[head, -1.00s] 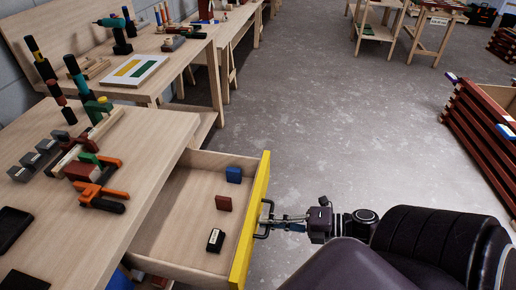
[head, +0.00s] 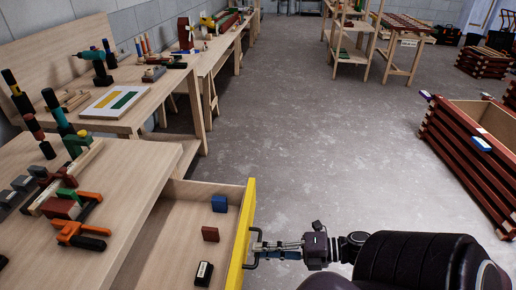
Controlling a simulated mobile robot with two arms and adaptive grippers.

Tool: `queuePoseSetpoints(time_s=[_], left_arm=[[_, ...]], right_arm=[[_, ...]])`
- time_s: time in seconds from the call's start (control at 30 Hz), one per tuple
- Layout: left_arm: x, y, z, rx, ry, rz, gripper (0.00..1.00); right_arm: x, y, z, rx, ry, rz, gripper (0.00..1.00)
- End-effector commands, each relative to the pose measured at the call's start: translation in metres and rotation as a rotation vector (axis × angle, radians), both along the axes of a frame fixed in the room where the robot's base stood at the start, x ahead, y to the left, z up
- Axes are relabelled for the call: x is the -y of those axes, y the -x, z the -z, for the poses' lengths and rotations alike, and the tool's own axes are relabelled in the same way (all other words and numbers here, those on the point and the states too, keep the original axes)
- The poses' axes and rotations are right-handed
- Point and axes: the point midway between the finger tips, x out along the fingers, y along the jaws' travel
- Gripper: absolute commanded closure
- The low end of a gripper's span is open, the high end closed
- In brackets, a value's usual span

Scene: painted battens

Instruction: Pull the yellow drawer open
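The yellow drawer (head: 242,238) stands well out from the wooden workbench (head: 120,190), with its yellow front facing right. Its inside shows a blue block (head: 219,203), a red-brown block (head: 210,234) and a black block with a white label (head: 204,273). A dark bar handle (head: 251,266) sticks out from the yellow front. My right gripper (head: 263,246) comes in from the right with its fingers at the handle, and they look shut on it. The near end of the drawer is cut off by the picture's bottom edge. My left gripper is not in view.
Clamps (head: 80,235) and dark blocks lie on the benchtop above the drawer. A second bench (head: 150,105) stands behind. A stacked red-brown crate (head: 470,150) is at the right. The grey floor (head: 320,130) between is clear.

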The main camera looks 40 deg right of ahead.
Motion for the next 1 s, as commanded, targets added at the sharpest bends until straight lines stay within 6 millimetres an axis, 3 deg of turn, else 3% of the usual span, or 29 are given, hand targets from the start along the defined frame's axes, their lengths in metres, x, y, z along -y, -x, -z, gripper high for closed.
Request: queuePoseSetpoints(time_s=[0.3, 0.5, 1.0], left_arm=[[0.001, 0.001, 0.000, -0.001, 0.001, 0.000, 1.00], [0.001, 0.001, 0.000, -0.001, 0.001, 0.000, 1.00], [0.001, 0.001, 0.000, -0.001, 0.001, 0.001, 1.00]], right_arm=[[0.041, 0.053, -0.013, -0.005, 0.002, 0.001, 0.85], [0.058, 0.074, -0.019, -0.002, 0.000, 0.000, 0.85], [0.062, 0.080, -0.021, -0.001, 0.001, 0.000, 0.85]])
